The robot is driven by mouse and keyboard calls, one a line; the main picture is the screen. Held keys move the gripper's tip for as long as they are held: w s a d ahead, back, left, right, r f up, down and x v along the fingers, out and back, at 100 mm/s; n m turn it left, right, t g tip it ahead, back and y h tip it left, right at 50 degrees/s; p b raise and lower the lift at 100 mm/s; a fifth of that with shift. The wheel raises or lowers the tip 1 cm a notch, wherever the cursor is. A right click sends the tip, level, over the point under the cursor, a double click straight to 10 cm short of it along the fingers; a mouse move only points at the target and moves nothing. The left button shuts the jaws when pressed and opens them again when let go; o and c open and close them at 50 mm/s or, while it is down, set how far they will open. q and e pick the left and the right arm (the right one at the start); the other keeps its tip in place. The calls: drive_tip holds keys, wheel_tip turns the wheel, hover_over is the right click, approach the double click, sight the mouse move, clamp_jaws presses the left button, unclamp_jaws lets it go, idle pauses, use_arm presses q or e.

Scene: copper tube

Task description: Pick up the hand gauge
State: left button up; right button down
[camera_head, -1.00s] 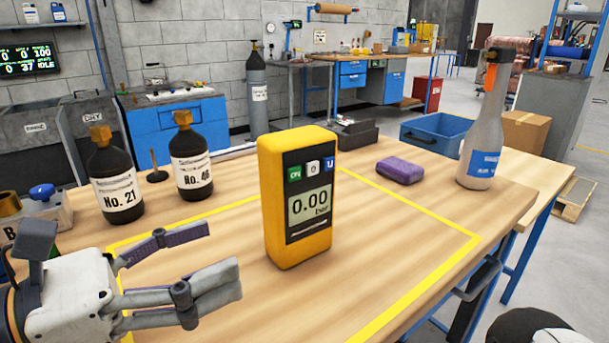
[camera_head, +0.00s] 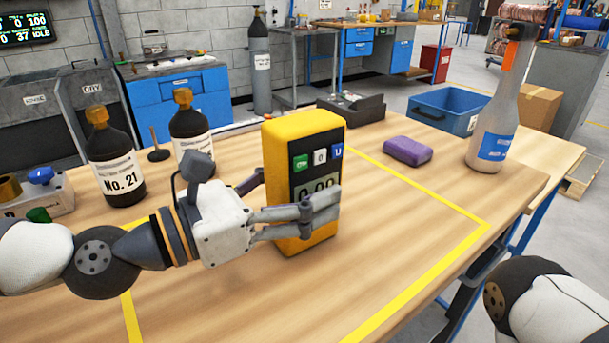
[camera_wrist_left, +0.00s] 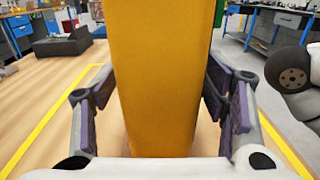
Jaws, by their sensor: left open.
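The hand gauge (camera_head: 304,160) is a yellow upright block with a dark front panel and a display. It stands on the wooden table inside the yellow tape outline. My left gripper (camera_head: 295,200) is open around it, with one finger across its front and the other partly hidden behind its left side. In the left wrist view the gauge (camera_wrist_left: 162,80) fills the space between the two fingers (camera_wrist_left: 162,110). The near finger hides part of the display. My right gripper is not in view.
Two dark bottles (camera_head: 115,165) stand at the left of the table. A purple block (camera_head: 407,151) and a grey bottle (camera_head: 492,110) stand to the right, near a blue bin (camera_head: 447,108). The table front right of the gauge is clear.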

use_arm(q)
drive_tip(key=shift+w+d, duration=0.2)
drive_tip(key=shift+d, duration=0.1)
drive_tip(key=shift+a+f, duration=0.1)
